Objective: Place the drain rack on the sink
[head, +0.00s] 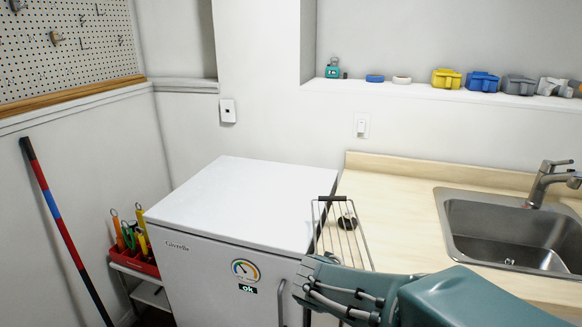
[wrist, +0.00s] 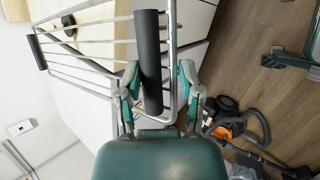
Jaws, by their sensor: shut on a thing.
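The drain rack (head: 352,247), a frame of thin metal bars with dark end grips, is held up in front of the counter, between the white fridge and the sink (head: 510,232). My gripper (head: 318,277) is at its lower end. In the wrist view the rack (wrist: 85,62) runs to the upper left, and my gripper (wrist: 157,85) has its fingers on either side of the near black grip (wrist: 150,60), shut on it. The sink is an empty metal basin set in the wooden counter, to the right of the rack. My arm covers the counter's front edge.
The white fridge (head: 235,205) stands left of the counter (head: 390,215), close to the rack. A small dark round object (head: 347,222) shows behind the bars. The faucet (head: 546,182) rises behind the sink. A shelf (head: 420,93) holds several small items.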

